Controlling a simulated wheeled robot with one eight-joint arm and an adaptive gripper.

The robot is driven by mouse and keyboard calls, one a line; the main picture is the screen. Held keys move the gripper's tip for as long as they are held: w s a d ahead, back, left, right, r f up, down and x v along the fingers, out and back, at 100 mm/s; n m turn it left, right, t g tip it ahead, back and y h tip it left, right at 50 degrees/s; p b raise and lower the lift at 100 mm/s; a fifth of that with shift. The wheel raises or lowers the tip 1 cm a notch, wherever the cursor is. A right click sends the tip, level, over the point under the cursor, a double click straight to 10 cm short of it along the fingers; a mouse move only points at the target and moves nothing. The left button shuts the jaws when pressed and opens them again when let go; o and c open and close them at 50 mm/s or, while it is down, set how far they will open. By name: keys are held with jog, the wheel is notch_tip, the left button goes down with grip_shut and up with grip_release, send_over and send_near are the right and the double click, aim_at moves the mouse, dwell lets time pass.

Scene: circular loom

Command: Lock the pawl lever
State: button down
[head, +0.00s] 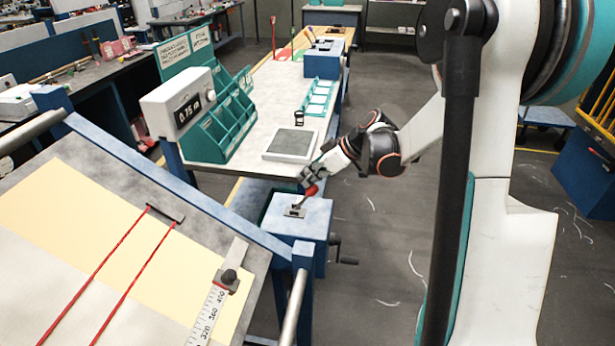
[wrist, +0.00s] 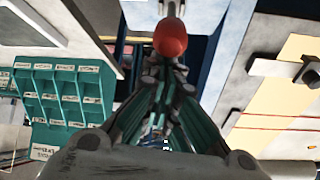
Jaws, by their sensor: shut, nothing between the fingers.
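The pawl lever (head: 310,191) has a red grip and stands tilted on a small metal plate on top of a blue box (head: 295,222). In the wrist view its red grip (wrist: 170,38) shows just beyond my fingertips. My gripper (head: 311,175) is shut and empty, right above and close beside the red grip in the head view. In the wrist view my gripper (wrist: 166,70) has its fingertips together just below the red grip. I cannot tell whether they touch it. The lever's lower part is mostly hidden in the wrist view.
A crank (head: 345,260) sticks out of the box's right side. A sloped table with red cords (head: 125,290) fills the left.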

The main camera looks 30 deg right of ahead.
jog(key=s+d+r+p, duration=0.2)
jog(key=d+r, duration=0.1)
jog(key=r, duration=0.5)
jog(key=shift+s+d+r+p, duration=0.2)
jog(key=shift+d+p, duration=0.05)
jog(key=shift+p, duration=0.05)
jog(key=shift+s+d, duration=0.1)
dwell(0.4)
